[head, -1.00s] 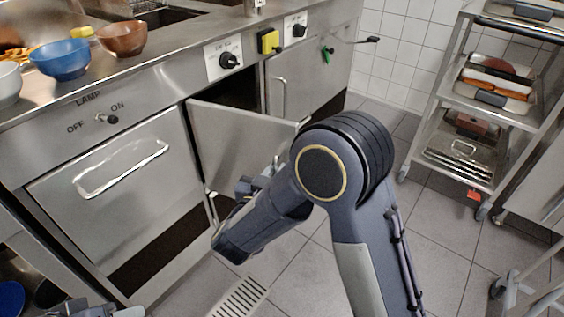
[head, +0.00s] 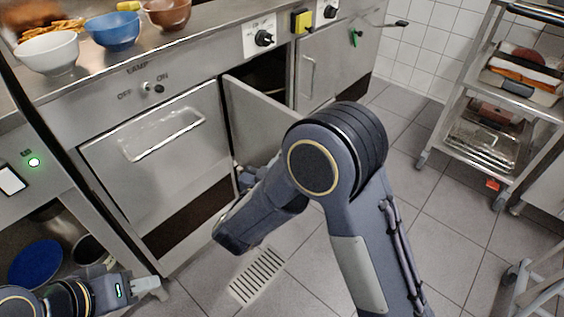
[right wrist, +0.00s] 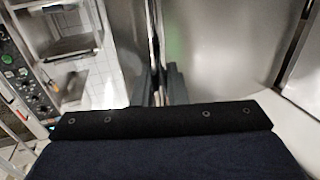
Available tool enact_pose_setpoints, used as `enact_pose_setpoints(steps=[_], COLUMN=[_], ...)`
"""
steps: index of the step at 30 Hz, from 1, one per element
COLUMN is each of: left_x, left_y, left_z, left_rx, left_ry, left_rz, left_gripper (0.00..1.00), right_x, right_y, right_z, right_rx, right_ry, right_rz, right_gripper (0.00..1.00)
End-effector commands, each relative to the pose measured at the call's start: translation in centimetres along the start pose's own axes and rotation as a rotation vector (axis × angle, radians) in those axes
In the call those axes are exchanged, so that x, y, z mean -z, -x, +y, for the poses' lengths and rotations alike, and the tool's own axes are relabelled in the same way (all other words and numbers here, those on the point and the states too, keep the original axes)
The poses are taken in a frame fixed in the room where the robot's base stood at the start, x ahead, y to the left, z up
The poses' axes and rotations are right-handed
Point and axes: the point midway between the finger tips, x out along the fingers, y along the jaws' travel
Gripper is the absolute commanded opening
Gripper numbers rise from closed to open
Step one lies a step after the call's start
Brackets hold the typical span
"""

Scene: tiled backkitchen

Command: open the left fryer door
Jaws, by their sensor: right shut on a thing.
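The left fryer door (head: 262,120), a plain steel panel, stands partly open, with the dark cabinet inside (head: 265,76) showing above and behind it. My right arm crosses in front and hides its lower right part. My right gripper is mostly hidden behind that arm in the head view. In the right wrist view its dark fingers (right wrist: 165,85) are shut on an upright metal part of the door; I cannot tell whether it is handle or edge. My left gripper (head: 146,284) is low at the left, away from the door; its jaw opening is unclear.
A closed door with a handle (head: 309,80) is to the right. A wide drawer front (head: 160,150) is to the left. Bowls (head: 112,32) stand on the counter. A tray rack (head: 490,110) stands at the right. The tiled floor between is clear, with a drain grate (head: 257,275).

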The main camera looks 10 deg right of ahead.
Motion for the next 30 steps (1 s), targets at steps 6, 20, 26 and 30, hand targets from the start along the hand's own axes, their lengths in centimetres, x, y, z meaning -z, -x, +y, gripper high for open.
enact_pose_setpoints(steps=[6,20,26,30], left_x=[0.0,0.2,0.5,0.7], left_y=[0.0,0.3,1.0,1.3], left_z=[0.0,0.1,0.5,0.6], left_rx=[0.000,0.000,0.000,0.000], left_ry=[0.000,0.000,0.000,0.000], left_rz=[0.000,0.000,0.000,0.000], left_gripper=[0.36,0.36,0.36,0.36], right_x=[0.1,0.2,0.2,0.2], right_y=[0.0,1.3,4.8,6.7], right_z=[-0.3,-0.2,-0.3,-0.3], right_rx=[0.008,0.008,0.010,0.009], right_ry=[-0.005,-0.001,-0.001,-0.002], right_rz=[0.002,0.001,0.001,0.001], right_gripper=[0.24,0.30,0.30,0.30])
